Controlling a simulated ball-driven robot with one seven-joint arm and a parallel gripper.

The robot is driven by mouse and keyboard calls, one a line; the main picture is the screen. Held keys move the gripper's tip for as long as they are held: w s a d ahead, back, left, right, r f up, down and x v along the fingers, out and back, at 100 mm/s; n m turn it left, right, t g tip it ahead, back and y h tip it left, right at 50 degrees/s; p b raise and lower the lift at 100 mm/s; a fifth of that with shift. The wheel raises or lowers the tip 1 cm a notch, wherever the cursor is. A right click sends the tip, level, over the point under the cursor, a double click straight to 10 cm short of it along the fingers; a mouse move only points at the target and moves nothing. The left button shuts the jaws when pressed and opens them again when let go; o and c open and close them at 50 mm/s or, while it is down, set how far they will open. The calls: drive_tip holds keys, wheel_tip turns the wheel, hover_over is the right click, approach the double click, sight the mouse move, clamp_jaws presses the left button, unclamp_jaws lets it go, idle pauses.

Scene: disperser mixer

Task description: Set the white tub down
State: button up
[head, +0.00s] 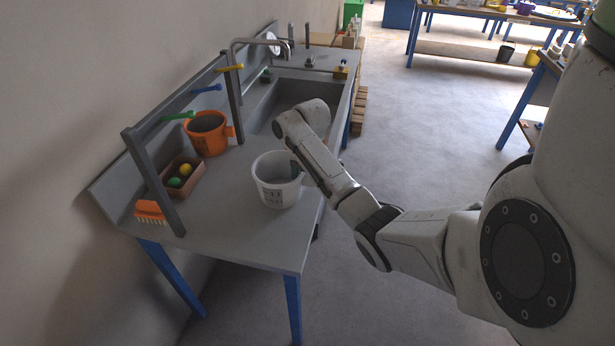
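My arm reaches in from the right and bends down at the tub's right side. A dark part of my gripper (295,170) shows at the tub's inner right rim. The rest of the gripper is hidden behind my own arm links, so its grip on the rim cannot be made out.
The grey counter (245,238) is bare in front of the tub. To the left are an orange jug (207,135), a brown box (190,187) with yellow and green balls, an orange brush (150,211) and a grey rack frame (157,185). A sink (262,112) lies behind.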

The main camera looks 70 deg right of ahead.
drive_tip(key=shift+o, duration=0.5)
drive_tip(key=shift+r, duration=0.1)
drive_tip(key=r+p, duration=0.1)
drive_tip(key=r, duration=0.2)
drive_tip(key=r+p, duration=0.1)
drive_tip(key=r, duration=0.3)
drive_tip(key=r+p, duration=0.2)
drive_tip(key=r, duration=0.1)
drive_tip(key=shift+s+r, duration=0.25)
drive_tip(key=shift+r, duration=0.1)
drive_tip(key=w+a+f+m, duration=0.2)
drive_tip(key=a+f+m, duration=0.1)
drive_tip(key=a, duration=0.6)
drive_tip(key=w+a+f+m+t+y+p, duration=0.1)
drive_tip(key=a+f+m, duration=0.15)
drive_tip(key=a, duration=0.75)
drive_tip(key=w+a+f+m, duration=0.2)
drive_tip(key=a+f+m, duration=0.15)
drive_tip(key=a, duration=0.55)
drive_tip(key=s+a+m, duration=0.4)
drive_tip(key=s+m, duration=0.1)
drive_tip(key=s, duration=0.3)
drive_tip(key=s+a+m+h, duration=0.1)
drive_tip(key=s+a+m, duration=0.3)
drive_tip(key=s+m, duration=0.2)
drive_tip(key=shift+s+a+f+g+h, duration=0.3)
drive_tip(key=shift+s, duration=0.95)
